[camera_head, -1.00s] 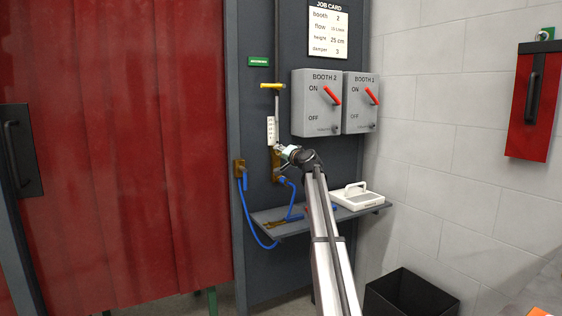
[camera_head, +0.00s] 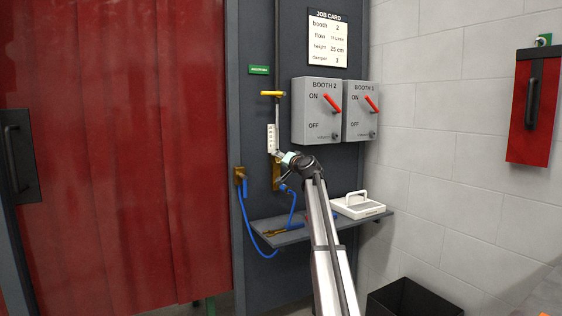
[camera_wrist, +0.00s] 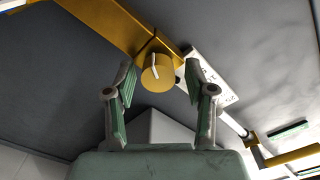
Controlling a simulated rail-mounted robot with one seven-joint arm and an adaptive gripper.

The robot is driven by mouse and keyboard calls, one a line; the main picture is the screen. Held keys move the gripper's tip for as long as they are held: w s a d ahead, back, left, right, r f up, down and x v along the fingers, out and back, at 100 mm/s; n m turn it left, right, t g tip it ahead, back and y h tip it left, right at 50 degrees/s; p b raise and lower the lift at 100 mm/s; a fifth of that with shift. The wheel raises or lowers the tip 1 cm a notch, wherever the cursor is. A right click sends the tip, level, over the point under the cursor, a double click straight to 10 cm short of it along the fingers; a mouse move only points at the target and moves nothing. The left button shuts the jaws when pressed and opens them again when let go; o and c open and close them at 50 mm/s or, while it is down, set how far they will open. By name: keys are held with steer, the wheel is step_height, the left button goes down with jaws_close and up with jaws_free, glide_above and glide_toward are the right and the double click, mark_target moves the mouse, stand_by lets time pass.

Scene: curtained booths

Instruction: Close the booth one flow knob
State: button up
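The flow knob (camera_wrist: 158,73) is a round brass knob with a white pointer line, on a brass block below the white flow scale (camera_wrist: 207,75). In the wrist view it sits between and just beyond the fingertips of my gripper (camera_wrist: 160,77). The fingers are apart, one on each side, with gaps to the knob, so the gripper is open and empty. In the head view my gripper (camera_head: 284,168) is at the brass fitting (camera_head: 277,172) under the flow scale (camera_head: 271,138); the knob itself is hidden there.
A yellow valve handle (camera_head: 271,93) sits above the scale. Grey switch boxes for booth 2 (camera_head: 317,118) and booth 1 (camera_head: 360,120) are to the right, red levers toward ON. A shelf (camera_head: 290,233) below carries a white device (camera_head: 358,205). Blue hoses (camera_head: 243,215) hang at the left.

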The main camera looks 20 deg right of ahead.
steer(key=shift+s+f, duration=0.1)
steer(key=shift+s, duration=0.1)
steer(key=s+d, duration=0.1)
steer(key=s, duration=1)
steer(key=shift+s, duration=0.35)
steer(key=shift+d, duration=0.1)
